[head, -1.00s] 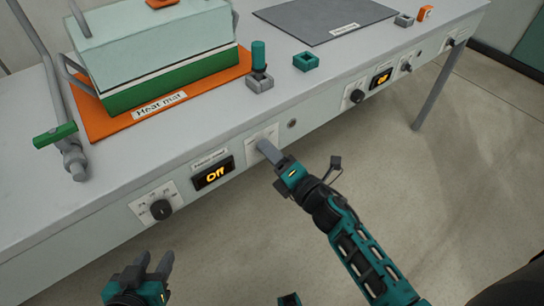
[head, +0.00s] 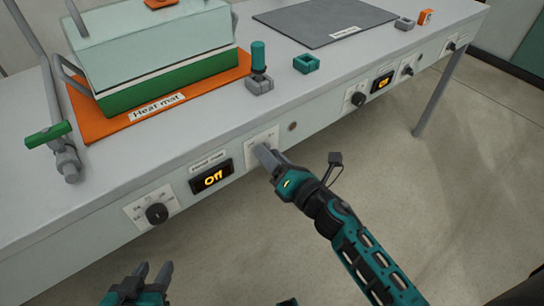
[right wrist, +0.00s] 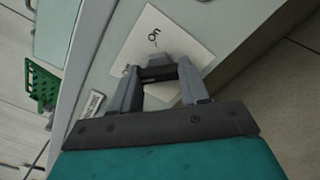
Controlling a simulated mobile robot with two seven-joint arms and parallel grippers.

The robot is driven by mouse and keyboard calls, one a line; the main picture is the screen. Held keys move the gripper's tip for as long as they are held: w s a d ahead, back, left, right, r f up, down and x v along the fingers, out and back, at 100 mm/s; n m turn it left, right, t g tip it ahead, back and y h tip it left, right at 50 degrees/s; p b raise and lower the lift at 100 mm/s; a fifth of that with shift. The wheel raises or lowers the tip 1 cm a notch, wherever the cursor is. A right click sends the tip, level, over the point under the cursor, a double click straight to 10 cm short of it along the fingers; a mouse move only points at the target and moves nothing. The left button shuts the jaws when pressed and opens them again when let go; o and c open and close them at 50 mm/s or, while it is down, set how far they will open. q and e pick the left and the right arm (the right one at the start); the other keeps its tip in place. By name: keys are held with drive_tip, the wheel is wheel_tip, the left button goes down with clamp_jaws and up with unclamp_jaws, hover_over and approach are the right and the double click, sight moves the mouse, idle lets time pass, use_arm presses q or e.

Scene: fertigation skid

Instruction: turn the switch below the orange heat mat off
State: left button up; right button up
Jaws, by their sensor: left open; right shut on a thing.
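The orange heat mat (head: 88,128), labelled "Heat mat", lies on the bench top at left. On the bench front below it is a white switch plate (head: 263,136), partly hidden by my right gripper (head: 261,153). In the right wrist view the plate (right wrist: 190,38) carries an "On" marking, and my right gripper (right wrist: 155,84) is shut on the dark switch (right wrist: 157,73) there. The switch's exact position is hard to read. My left gripper (head: 150,272) is open and empty, low in front of the bench.
Left of the switch plate are a display (head: 211,178) reading "Off" and a black dial (head: 157,213). A green-based box (head: 165,78) stands on the mat. More controls, including another display (head: 382,82), sit farther right. The floor in front is clear.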

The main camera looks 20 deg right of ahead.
drive_tip(key=o, duration=1.1)
drive_tip(key=shift+c, duration=0.2)
drive_tip(key=v, duration=1.3)
